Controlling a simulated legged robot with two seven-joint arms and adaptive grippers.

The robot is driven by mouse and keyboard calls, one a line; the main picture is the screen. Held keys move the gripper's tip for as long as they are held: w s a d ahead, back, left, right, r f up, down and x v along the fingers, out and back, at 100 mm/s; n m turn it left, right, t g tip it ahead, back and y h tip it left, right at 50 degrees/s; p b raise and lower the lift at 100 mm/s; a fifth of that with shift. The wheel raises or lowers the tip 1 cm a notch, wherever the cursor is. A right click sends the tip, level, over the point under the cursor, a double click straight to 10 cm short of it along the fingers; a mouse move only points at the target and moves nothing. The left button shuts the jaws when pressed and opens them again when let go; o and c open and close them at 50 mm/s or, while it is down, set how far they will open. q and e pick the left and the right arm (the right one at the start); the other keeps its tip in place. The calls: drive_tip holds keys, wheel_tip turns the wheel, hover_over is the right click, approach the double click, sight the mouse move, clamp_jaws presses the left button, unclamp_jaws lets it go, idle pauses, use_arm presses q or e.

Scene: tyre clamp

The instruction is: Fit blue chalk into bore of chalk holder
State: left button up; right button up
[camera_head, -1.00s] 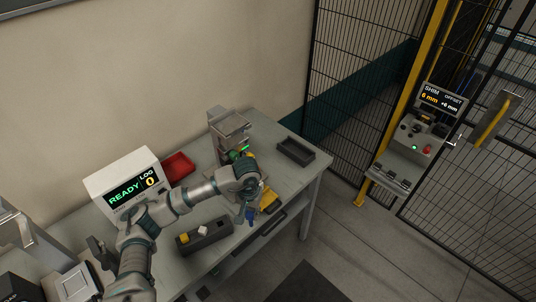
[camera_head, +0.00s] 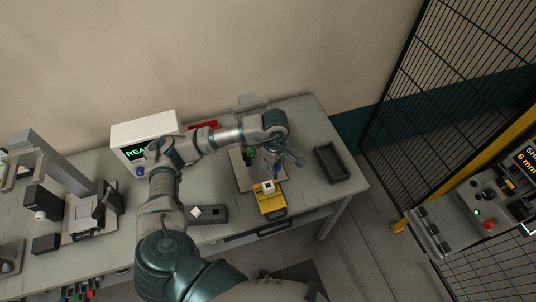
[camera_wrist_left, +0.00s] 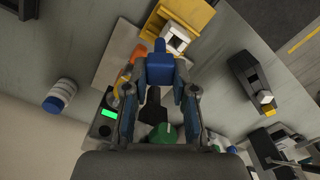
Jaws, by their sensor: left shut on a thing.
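My left gripper (camera_wrist_left: 160,95) is shut on the blue chalk (camera_wrist_left: 160,66), a blue block with a narrower tip, held between both fingers. In the head view my left gripper (camera_head: 278,160) is above the bench fixture, and the blue chalk (camera_head: 277,173) shows beneath it. A white block with a dark square opening (camera_wrist_left: 175,40), seemingly the chalk holder, sits at the yellow piece (camera_wrist_left: 187,16). It also shows in the head view (camera_head: 268,187), just below the chalk in the picture. The chalk tip appears outside the opening; the height gap is unclear. My right gripper is not in view.
An empty dark tray (camera_head: 331,163) stands to the right. The READY display box (camera_head: 143,137) and red bin (camera_head: 203,125) are behind.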

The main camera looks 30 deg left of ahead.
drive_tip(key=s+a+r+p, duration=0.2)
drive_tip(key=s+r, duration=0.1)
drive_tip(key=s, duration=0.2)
use_arm(q)
wheel_tip(320, 180, up, 4)
drive_tip(key=s+n, duration=0.3)
drive_tip(key=n, duration=0.9)
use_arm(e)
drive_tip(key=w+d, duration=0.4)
use_arm(q)
wheel_tip(320, 180, down, 6)
drive_tip(key=a+b, duration=0.1)
drive_tip(key=b, duration=0.4)
drive_tip(key=shift+b, duration=0.35)
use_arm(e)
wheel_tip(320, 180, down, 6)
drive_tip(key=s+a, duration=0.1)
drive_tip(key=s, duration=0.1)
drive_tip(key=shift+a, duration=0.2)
